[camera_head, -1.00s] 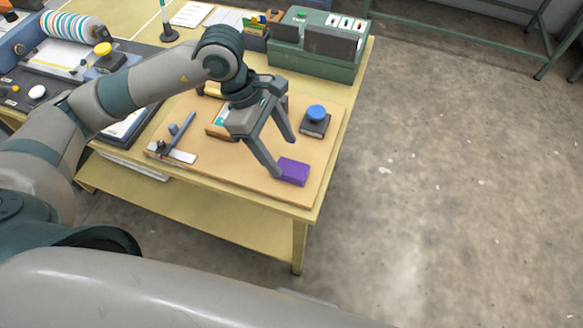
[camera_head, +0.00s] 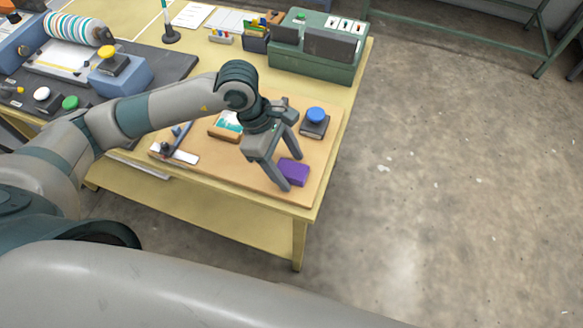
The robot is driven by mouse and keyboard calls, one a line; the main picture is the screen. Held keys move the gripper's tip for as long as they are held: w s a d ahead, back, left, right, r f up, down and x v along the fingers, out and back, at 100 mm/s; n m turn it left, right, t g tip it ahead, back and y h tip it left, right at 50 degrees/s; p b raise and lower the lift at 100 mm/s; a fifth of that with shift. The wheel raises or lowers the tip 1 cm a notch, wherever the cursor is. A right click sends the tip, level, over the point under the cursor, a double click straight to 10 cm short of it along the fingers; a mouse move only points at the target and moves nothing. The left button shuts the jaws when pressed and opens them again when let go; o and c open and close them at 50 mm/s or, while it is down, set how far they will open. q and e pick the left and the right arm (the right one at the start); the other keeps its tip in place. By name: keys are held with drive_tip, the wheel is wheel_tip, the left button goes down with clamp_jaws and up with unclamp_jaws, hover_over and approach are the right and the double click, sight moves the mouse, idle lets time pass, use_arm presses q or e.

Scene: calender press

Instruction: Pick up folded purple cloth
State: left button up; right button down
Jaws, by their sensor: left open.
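The folded purple cloth (camera_head: 293,171) lies near the front right corner of the tan board (camera_head: 226,169) on the table. My left gripper (camera_head: 293,169) is open, with its fingers pointing down at the cloth. One finger is in front of the cloth's left side and hides part of it. The other finger is at or behind the cloth's far side. I cannot tell whether either finger touches the cloth. My right gripper is not in view.
A block with a blue knob (camera_head: 315,121) stands just behind the cloth. A wooden box with a teal and white top (camera_head: 227,123) and a ruler-like tool (camera_head: 175,151) lie to the left. A green case (camera_head: 318,46) stands at the back. Bare floor is to the right.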

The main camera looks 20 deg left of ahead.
sight(298, 170)
use_arm(q)
drive_tip(key=shift+c, duration=0.6)
drive_tip(key=c, duration=1)
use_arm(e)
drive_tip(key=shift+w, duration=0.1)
use_arm(q)
drive_tip(key=shift+r, duration=0.1)
